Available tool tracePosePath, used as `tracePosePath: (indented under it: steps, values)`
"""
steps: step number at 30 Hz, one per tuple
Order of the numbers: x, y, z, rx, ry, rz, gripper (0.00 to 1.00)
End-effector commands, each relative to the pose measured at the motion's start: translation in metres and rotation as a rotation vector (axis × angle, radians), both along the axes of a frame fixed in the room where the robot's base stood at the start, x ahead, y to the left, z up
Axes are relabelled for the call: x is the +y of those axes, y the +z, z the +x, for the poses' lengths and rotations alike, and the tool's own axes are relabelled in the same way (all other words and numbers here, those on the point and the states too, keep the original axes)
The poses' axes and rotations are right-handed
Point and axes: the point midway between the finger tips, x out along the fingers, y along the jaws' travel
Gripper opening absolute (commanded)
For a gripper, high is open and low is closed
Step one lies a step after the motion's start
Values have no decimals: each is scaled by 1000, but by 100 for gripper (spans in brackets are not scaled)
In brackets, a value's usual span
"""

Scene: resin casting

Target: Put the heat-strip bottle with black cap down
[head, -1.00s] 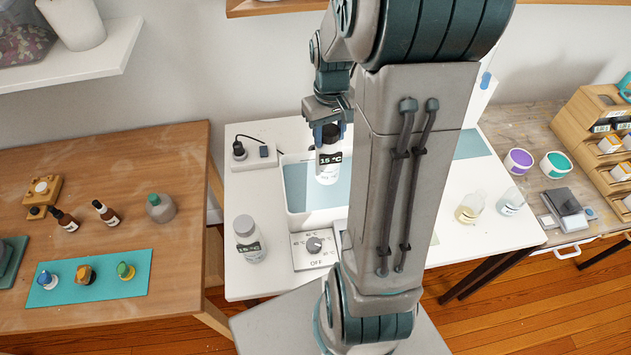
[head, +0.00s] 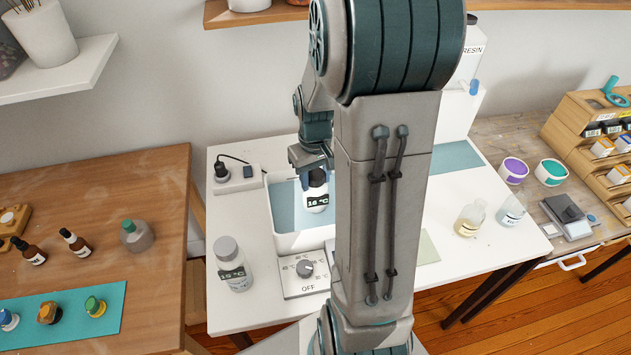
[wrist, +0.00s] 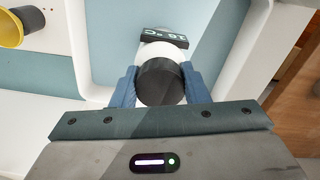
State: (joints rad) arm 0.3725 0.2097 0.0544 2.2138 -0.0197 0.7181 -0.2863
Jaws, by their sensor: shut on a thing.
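The heat-strip bottle with black cap (head: 317,196) is white, with a dark strip reading 16 °C in the head view. My gripper (head: 314,172) is shut on it near its black cap, over the blue-floored white basin (head: 300,243). In the wrist view the black cap (wrist: 160,82) sits between the two blue fingers of my gripper (wrist: 165,88). The bottle looks upright. I cannot tell whether its base touches the basin floor.
A grey-capped bottle (head: 233,262) with a 15 °C strip stands left of the basin. A control box (head: 305,270) with a dial at OFF is in front of it. Two small bottles (head: 470,217) (head: 511,210) stand on the right of the white table.

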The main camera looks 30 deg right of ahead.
Motion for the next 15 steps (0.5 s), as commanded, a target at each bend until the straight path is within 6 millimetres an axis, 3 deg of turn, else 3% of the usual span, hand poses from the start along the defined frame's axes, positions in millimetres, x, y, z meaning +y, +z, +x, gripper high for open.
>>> tracePosePath:
  steps: [10, 11, 13, 15]
  values:
    - [0, -3, 0, -1, 0, 0, 0]
    - [0, -4, 0, 0, 0, 0, 44]
    - [0, -2, 0, 0, 0, 0, 63]
    - [0, -2, 0, 0, 0, 0, 63]
